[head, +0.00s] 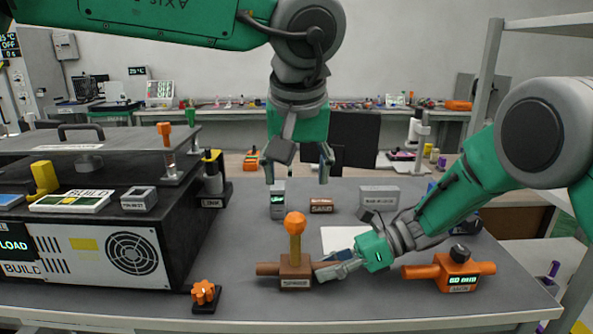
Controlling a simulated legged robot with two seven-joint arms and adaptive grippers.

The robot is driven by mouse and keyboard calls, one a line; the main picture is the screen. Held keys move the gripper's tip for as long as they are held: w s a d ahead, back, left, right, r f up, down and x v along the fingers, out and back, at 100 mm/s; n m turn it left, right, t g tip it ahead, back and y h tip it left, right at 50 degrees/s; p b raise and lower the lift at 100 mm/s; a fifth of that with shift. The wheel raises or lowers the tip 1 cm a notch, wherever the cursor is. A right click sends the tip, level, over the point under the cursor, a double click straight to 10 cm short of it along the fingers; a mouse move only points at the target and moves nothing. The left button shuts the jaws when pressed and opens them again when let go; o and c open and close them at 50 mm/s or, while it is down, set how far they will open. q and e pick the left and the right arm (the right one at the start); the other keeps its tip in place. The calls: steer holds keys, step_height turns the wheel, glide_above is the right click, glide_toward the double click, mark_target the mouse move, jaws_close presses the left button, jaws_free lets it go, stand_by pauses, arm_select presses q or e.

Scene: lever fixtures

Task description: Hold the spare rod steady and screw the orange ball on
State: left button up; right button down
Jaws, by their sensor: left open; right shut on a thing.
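The orange ball (295,223) sits on top of an upright tan rod (295,249). The rod stands in a brown block (296,272) with a small label on its front. An orange-brown bar end (267,268) sticks out of the block's left side. My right gripper (329,272) is shut at the block's right side, where a matching bar end would be hidden by the fingers; exactly what part it grips is hard to see. My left gripper (298,169) points down, open and empty, above and apart from the orange ball.
An orange fixture (457,268) with a dark knob stands at the right. A small orange star knob (204,292) is at the front left. A black machine (120,246) fills the left side. Small boxes and a grey block (379,196) stand behind. The front middle table is clear.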

mark_target(293, 214)
arm_select(q)
steer(key=x, duration=1.2)
steer(key=shift+a, duration=0.1)
steer(key=c, duration=1.2)
steer(key=m+h, duration=0.2)
steer(key=m, duration=0.3)
steer(key=shift+f, duration=0.1)
steer(key=m+g, duration=0.1)
steer(key=m, duration=0.2)
steer(key=m+h, duration=0.1)
steer(key=m, duration=0.2)
steer(key=shift+a+g+h, duration=0.15)
steer(key=shift+g+h, duration=0.15)
steer(key=shift+g, duration=0.1)
steer(key=o, duration=1.3)
steer(key=shift+c, duration=0.2)
steer(key=shift+r, duration=0.2)
